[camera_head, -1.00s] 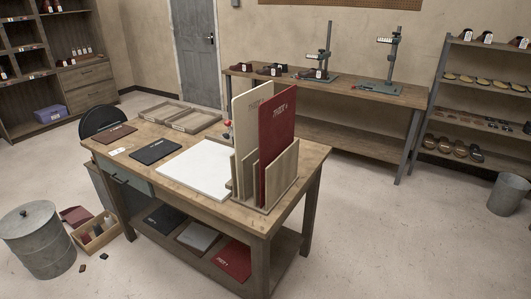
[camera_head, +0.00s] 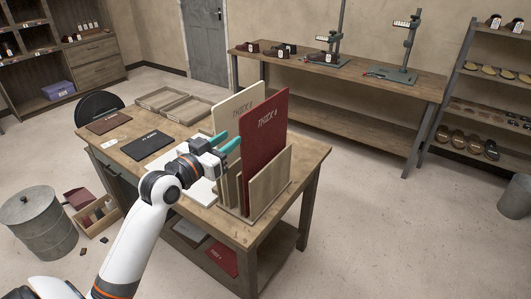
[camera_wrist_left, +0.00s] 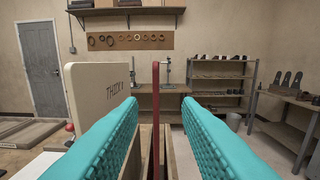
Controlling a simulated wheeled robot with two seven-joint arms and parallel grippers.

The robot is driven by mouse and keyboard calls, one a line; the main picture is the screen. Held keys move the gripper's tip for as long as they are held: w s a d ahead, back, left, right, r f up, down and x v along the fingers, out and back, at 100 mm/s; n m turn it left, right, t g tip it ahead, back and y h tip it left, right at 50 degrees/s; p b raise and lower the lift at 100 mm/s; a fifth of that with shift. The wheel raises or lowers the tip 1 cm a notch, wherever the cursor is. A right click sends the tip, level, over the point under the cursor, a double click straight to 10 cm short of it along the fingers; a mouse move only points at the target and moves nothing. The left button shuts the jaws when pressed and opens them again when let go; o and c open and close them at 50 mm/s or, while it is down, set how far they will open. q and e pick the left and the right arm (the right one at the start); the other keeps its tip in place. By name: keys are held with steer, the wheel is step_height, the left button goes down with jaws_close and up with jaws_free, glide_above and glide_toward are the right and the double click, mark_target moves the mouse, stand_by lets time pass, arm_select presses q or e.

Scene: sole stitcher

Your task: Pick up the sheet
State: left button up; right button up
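A dark red sheet (camera_head: 264,142) labelled "THICK" and a cream sheet (camera_head: 238,112) stand upright in a wooden rack (camera_head: 270,182) at the table's right end. My left gripper (camera_head: 226,142) is open beside the rack, its teal fingers near the red sheet's left edge. In the left wrist view the red sheet (camera_wrist_left: 155,110) shows edge-on in the gap between the open fingers (camera_wrist_left: 157,140), with no visible contact. The cream sheet (camera_wrist_left: 98,95) stands left of it, partly behind the left finger. My right gripper is in no view.
The wooden table (camera_head: 300,158) also holds a black sheet (camera_head: 151,144), a brown sheet (camera_head: 108,122) and shallow trays (camera_head: 185,108). My left forearm covers part of a white board (camera_head: 199,187). A bench with stands (camera_head: 350,80) is behind; floor right of the table is clear.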

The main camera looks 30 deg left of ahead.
mark_target(252, 127)
arm_select(q)
steer(key=w, duration=0.2)
steer(key=w+p, duration=0.1)
steer(key=w, duration=0.1)
steer(key=w+p, duration=0.1)
steer(key=w, duration=0.1)
steer(key=shift+w+d+f, duration=0.15)
steer(key=shift+w+f, duration=0.1)
steer(key=shift+w, duration=0.15)
steer(key=w, duration=0.1)
steer(key=w+p, duration=0.1)
steer(key=w, duration=0.1)
steer(key=shift+w+f, duration=0.3)
steer(key=shift+f, duration=0.1)
steer(key=shift+w+f, duration=0.1)
steer(key=shift+w, duration=0.25)
steer(key=shift+s, duration=0.1)
steer(key=shift+c, duration=0.2)
jaws_close()
